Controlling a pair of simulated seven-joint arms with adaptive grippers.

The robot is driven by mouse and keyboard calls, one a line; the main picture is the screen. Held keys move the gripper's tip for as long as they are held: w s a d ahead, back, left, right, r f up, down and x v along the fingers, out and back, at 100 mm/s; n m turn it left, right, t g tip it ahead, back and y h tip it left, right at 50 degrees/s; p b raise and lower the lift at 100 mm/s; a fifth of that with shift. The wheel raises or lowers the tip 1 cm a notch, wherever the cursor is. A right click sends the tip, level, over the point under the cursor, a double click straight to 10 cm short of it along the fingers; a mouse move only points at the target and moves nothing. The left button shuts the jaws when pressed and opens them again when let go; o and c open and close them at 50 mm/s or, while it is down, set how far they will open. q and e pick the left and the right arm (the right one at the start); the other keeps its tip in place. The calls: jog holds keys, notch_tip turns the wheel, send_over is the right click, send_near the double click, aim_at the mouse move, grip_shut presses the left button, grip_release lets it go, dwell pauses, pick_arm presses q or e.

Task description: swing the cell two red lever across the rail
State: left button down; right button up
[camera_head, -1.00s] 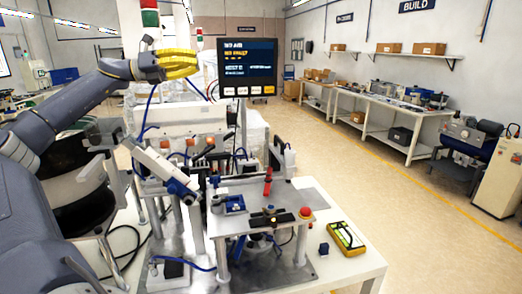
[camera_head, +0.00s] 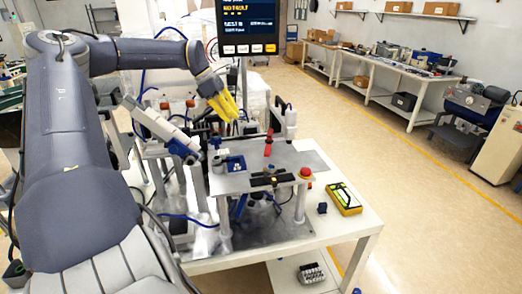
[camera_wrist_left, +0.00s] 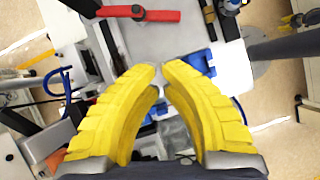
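A red lever stands upright on the raised metal plate in the head view (camera_head: 268,143); I cannot read a cell number on it. It also shows in the left wrist view (camera_wrist_left: 148,15), lying across the top from a dark pivot end. My left gripper (camera_head: 232,116) has yellow fingers and hangs to the upper left of the lever, apart from it. In the left wrist view, its fingertips (camera_wrist_left: 159,68) are drawn together with only a sliver between them, and they hold nothing. My right gripper is not in view.
A red push button (camera_head: 305,172) and a black crossbar (camera_head: 270,180) sit near the plate's front. A blue clamp (camera_head: 232,163) is at its left. A white cylindrical device (camera_head: 160,124) slants beside the plate. A monitor (camera_head: 248,25) stands behind. A yellow meter (camera_head: 344,198) lies at the right.

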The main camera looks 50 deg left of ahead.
aim_at(259, 157)
pick_arm(q)
jog(key=shift+m+g+y, duration=0.4)
jog(key=shift+m+g, duration=0.3)
jog(key=shift+g, duration=0.1)
jog(key=x, duration=0.8)
jog(key=s+x, duration=0.1)
jog(key=x, duration=0.4)
jog(key=shift+a+f, duration=0.2)
jog(key=shift+a, duration=0.05)
jog(key=shift+w+d+f, duration=0.2)
jog(key=shift+w+d+r, duration=0.1)
jog(key=shift+w+d, duration=1.05)
jog(key=shift+d, duration=0.2)
